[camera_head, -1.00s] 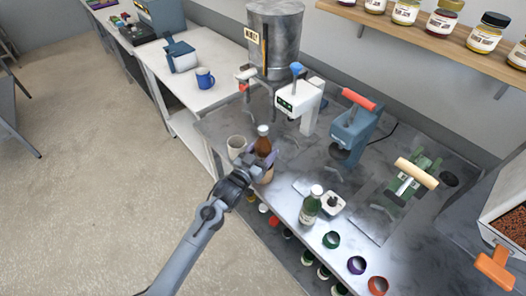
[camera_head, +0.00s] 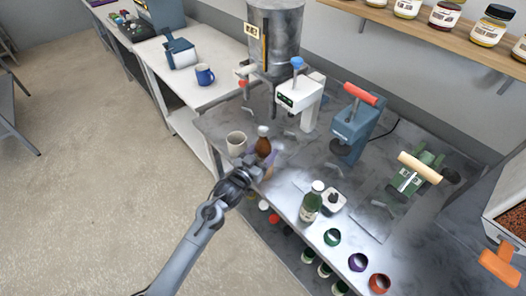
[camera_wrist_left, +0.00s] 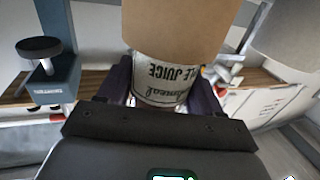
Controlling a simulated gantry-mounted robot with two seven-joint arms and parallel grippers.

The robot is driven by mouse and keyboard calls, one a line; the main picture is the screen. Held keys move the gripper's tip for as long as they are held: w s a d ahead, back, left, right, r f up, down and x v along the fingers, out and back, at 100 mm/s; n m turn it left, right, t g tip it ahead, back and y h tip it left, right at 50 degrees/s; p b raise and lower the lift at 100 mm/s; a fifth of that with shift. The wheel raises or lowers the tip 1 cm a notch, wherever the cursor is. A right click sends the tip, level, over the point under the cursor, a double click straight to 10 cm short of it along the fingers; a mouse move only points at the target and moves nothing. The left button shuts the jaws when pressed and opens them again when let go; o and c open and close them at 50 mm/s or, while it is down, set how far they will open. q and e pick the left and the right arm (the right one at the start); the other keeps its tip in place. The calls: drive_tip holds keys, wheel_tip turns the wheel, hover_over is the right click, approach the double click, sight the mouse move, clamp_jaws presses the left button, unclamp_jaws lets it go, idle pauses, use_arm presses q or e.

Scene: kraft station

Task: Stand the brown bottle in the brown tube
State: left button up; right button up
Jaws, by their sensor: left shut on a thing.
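The brown bottle (camera_head: 263,147) stands roughly upright near the front edge of the metal bench, its pale cap up. My left gripper (camera_head: 264,158) is shut on it from the front. In the left wrist view its pale label (camera_wrist_left: 162,80), reading upside down, sits between my dark fingers (camera_wrist_left: 160,88). The brown tube (camera_wrist_left: 178,25) surrounds or overlaps the bottle's lower end there, and its rim crosses just beside the label. How deep the bottle sits in it cannot be told. In the head view my gripper mostly hides the tube. My right gripper is not in view.
A pale cup (camera_head: 236,144) stands close left of the bottle. A green bottle (camera_head: 311,204) and a white device (camera_head: 333,201) stand to the right. A white press (camera_head: 300,98) and a blue press (camera_head: 354,130) stand behind. Coloured rings (camera_head: 358,262) lie along the front edge.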

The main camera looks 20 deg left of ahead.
use_arm(q)
drive_tip(key=shift+r, duration=0.15)
drive_tip(key=shift+f, duration=0.2)
idle(0.3)
drive_tip(key=shift+f+b, duration=0.55)
drive_tip(key=shift+f, duration=0.15)
drive_tip(key=shift+f, duration=0.3)
drive_tip(key=o, duration=1.5)
drive_tip(key=shift+o, duration=1.1)
drive_tip(key=shift+f, duration=0.2)
drive_tip(key=shift+r, duration=0.1)
